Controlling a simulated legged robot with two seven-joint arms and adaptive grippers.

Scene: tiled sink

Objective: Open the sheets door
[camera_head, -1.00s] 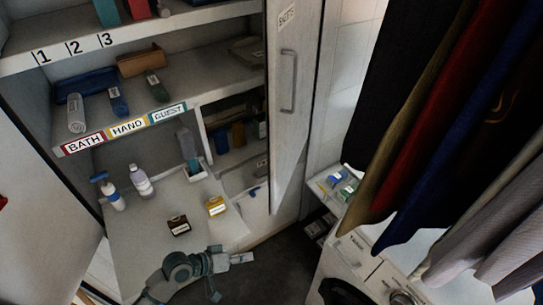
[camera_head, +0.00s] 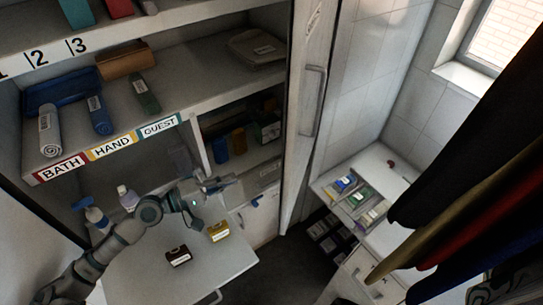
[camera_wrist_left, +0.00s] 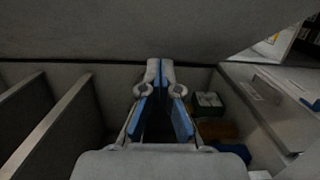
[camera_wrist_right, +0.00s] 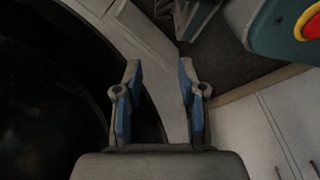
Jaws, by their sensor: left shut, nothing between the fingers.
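The tall grey door (camera_head: 300,140) with a vertical bar handle (camera_head: 313,100) stands right of the shelves in the head view. A small label (camera_head: 315,18) sits near its top, too small to read surely. My left gripper (camera_head: 220,185) is in front of the lower shelf opening, left of the door and below the handle, touching neither visibly. In the left wrist view its blue-padded fingers (camera_wrist_left: 165,105) are shut and empty. My right gripper (camera_wrist_right: 158,95) shows only in the right wrist view, fingers apart and empty, near a dark round opening.
A pull-out board (camera_head: 215,265) below holds a dark box (camera_head: 178,256) and a yellow box (camera_head: 218,231). Bottles (camera_head: 96,215) stand at left. A tray of small packets (camera_head: 355,195) lies right of the door. Hanging clothes (camera_head: 455,170) fill the right side.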

